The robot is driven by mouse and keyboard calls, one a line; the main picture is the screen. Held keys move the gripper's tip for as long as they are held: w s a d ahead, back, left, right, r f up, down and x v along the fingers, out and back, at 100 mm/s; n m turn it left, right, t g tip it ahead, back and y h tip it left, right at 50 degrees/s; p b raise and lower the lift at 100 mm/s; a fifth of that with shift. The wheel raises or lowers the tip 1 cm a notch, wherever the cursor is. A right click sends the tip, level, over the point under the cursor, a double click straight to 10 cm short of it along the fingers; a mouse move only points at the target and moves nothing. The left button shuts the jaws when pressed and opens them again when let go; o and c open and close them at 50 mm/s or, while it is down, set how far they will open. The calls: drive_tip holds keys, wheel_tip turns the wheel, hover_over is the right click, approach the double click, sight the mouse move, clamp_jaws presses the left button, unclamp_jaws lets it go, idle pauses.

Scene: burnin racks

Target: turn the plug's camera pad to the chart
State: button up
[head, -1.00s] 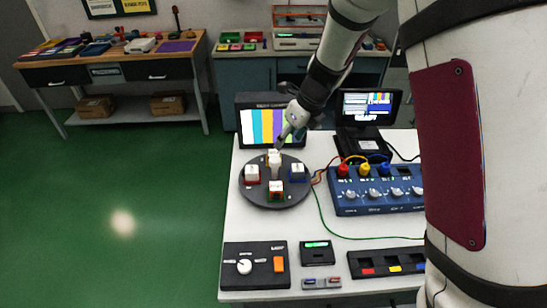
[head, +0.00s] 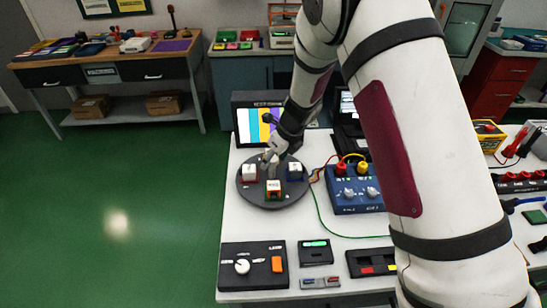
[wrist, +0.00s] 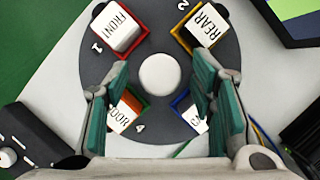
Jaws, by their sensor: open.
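A dark round turntable (head: 262,202) stands on the white bench, with a round white knob (wrist: 159,74) at its centre. Around it sit colour-edged pads with white tops: red FRONT (wrist: 118,27), yellow REAR (wrist: 205,27), green-orange DOOR (wrist: 124,112) and a blue one (head: 295,172). The left finger partly covers DOOR and the right finger covers much of the blue pad. My gripper (wrist: 160,66) is open over the turntable, one finger each side of the knob, with gaps showing. The colour-bar chart (head: 256,127) is on a screen behind the turntable. Which pad is the plug's, I cannot tell.
The chart screen's corner (wrist: 295,15) is top right in the wrist view. A blue box with knobs (head: 352,200) and cables stands right of the turntable. A black switch panel (head: 252,266) lies in front.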

drive_tip(key=shift+c, duration=0.3)
clamp_jaws()
drive_tip(key=shift+d+n+b, duration=0.1)
drive_tip(key=shift+n+b, duration=0.2)
drive_tip(key=shift+n, duration=0.2)
drive_tip(key=shift+w+n+g+y+b, duration=0.15)
drive_tip(key=shift+n+g+y+b, duration=0.45)
drive_tip(key=shift+n, duration=0.8)
drive_tip(key=shift+w+f+n+g+b, duration=0.1)
drive_tip(key=shift+n+g+b, duration=0.55)
drive_tip(key=shift+n, duration=0.55)
drive_tip(key=shift+n+g+b, duration=0.35)
drive_tip(key=shift+n+b, duration=0.45)
drive_tip(key=shift+n, duration=0.4)
drive_tip(key=shift+w+n+g+b, duration=0.1)
drive_tip(key=shift+n+g+b, duration=0.5)
drive_tip(key=shift+n, duration=0.6)
drive_tip(key=shift+n+g+b, duration=0.3)
drive_tip(key=shift+n+b, duration=0.45)
drive_tip(key=shift+n, duration=0.45)
drive_tip(key=shift+n+g+h+b, duration=0.5)
drive_tip(key=shift+n+b, duration=0.45)
drive_tip(key=shift+n, duration=0.85)
drive_tip(key=shift+n+g, duration=0.3)
drive_tip(key=shift+n, duration=0.2)
